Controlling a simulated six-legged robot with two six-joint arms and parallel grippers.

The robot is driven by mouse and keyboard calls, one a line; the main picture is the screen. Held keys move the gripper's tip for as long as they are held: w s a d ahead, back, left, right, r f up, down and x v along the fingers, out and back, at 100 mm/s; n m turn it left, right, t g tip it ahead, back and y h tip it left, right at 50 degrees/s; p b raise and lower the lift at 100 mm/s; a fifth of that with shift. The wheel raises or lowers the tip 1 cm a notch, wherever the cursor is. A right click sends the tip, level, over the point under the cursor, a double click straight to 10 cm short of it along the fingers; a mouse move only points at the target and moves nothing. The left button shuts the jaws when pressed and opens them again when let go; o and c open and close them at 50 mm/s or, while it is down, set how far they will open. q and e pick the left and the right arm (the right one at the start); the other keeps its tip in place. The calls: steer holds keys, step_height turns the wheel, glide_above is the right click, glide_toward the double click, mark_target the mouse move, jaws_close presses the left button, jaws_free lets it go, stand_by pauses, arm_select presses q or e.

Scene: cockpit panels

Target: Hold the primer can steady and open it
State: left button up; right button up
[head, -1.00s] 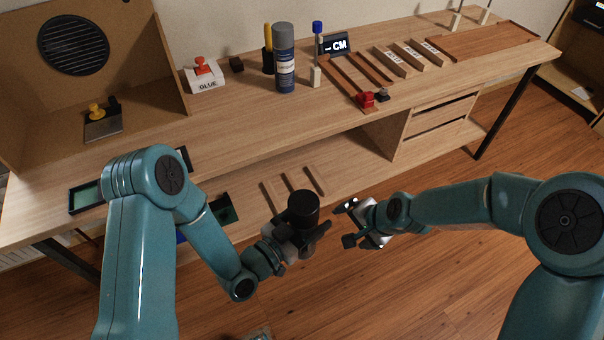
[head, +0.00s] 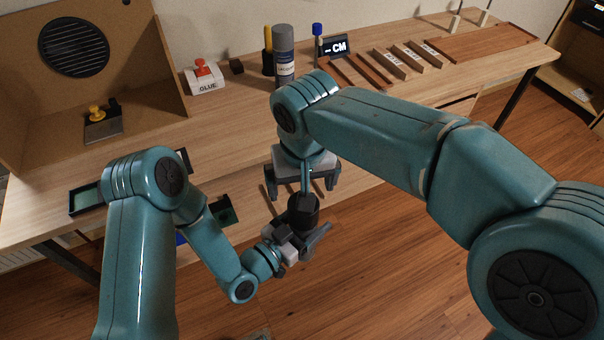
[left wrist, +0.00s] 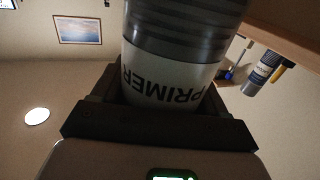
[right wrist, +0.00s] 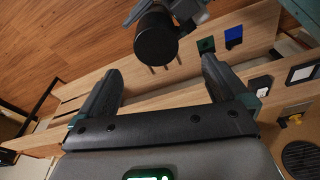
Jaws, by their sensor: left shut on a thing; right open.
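The primer can shows in the left wrist view (left wrist: 175,80), with a grey ribbed upper part and a white band reading PRIMER, upside down there. In the head view its dark top (head: 303,207) shows in front of the bench. My left gripper (head: 298,238) is shut around the can and holds it in the air. My right gripper (head: 303,185) is open and points down just above and behind the can. In the right wrist view the round black cap (right wrist: 156,37) lies ahead of the open fingers (right wrist: 165,95), apart from them.
The workbench (head: 230,130) stands behind, with a grey lacquer spray can (head: 284,60), a glue box (head: 205,80), a CM display (head: 336,46) and labelled wooden slots (head: 405,60). A vented board box (head: 150,60) is at left. The floor in front is clear.

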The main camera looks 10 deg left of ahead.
steer(key=f, duration=0.3)
steer(key=w+f, duration=0.1)
steer(key=f, duration=0.5)
steer(key=shift+w+a+f, duration=0.15)
steer(key=shift+a, duration=0.05)
steer(key=c, duration=1.1)
steer(key=shift+c, duration=0.2)
steer(key=shift+r, duration=0.2)
steer(key=shift+r, duration=0.95)
